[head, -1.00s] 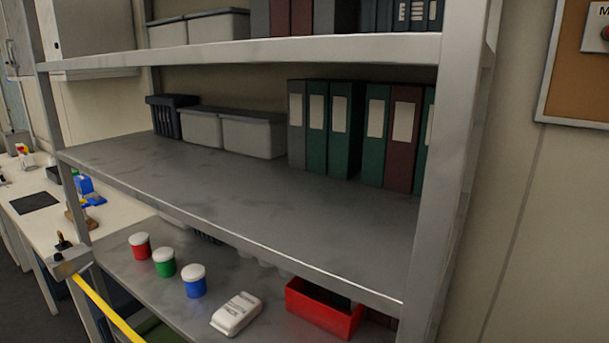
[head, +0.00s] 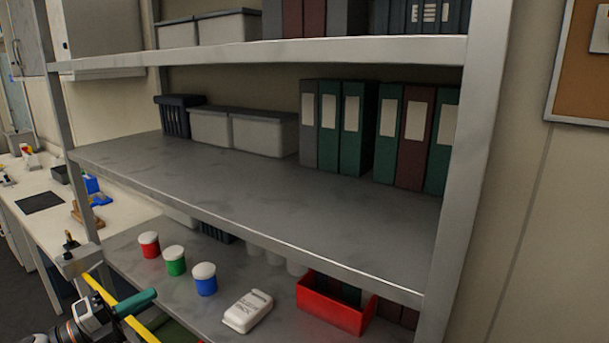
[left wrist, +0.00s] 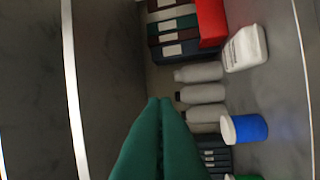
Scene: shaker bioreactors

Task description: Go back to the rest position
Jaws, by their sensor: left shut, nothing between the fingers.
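My left gripper (head: 150,295) shows at the lower left of the head view, in front of the lower shelf. Its teal fingers are together with nothing between them. In the left wrist view the closed fingers (left wrist: 160,103) point toward several white bottles (left wrist: 203,93) lying past their tips in the picture. No part of my right gripper shows.
The lower shelf (head: 215,318) holds red (head: 149,247), green (head: 175,263) and blue (head: 205,282) white-lidded jars, a white pack (head: 248,312) and a red bin (head: 335,304). The middle shelf (head: 250,200) has a bare front. A yellow bar (head: 103,292) runs near my gripper.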

